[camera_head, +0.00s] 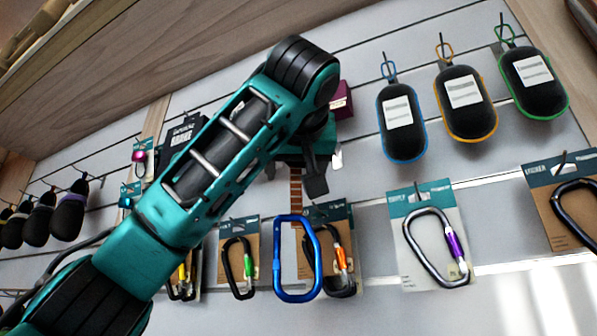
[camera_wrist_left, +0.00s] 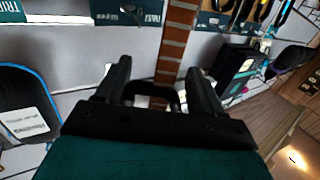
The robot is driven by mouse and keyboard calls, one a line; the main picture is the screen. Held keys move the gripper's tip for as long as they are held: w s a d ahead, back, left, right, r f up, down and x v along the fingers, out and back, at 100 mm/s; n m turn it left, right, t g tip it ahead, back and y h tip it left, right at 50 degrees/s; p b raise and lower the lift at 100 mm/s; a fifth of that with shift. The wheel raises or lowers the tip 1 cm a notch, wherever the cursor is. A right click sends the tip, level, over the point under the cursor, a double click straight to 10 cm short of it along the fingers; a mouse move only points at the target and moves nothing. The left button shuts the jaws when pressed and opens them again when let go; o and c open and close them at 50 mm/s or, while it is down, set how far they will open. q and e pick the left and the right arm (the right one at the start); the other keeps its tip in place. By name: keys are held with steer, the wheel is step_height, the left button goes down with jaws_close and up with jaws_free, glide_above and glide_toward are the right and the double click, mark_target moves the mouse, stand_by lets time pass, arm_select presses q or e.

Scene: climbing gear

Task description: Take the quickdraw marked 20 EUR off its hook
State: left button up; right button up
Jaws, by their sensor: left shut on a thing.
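A quickdraw hangs in front of the slatted wall, with a brown striped sling (camera_head: 296,205) and a large blue carabiner (camera_head: 297,262) at its lower end. In the left wrist view the striped sling (camera_wrist_left: 177,45) runs away from between the fingers. My left gripper (camera_head: 296,176) is at the sling's upper part and is shut on it. In the left wrist view my left gripper (camera_wrist_left: 158,85) has a dark loop (camera_wrist_left: 158,95) between its fingers. The hook and the quickdraw's top are hidden behind my gripper. I cannot read a 20 EUR mark. My right gripper is not in view.
Carded carabiners hang close by, one with a green gate (camera_head: 238,265), one with an orange gate (camera_head: 342,255) behind the blue carabiner, and one with a purple gate (camera_head: 435,245). Black pouches (camera_head: 403,122) hang at upper right. A purple box (camera_head: 342,100) sits behind my wrist.

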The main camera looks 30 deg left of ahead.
arm_select(q)
steer(key=shift+s+d+r+b, duration=0.15)
steer(key=shift+s+b, duration=0.7)
steer(key=shift+s, duration=1.35)
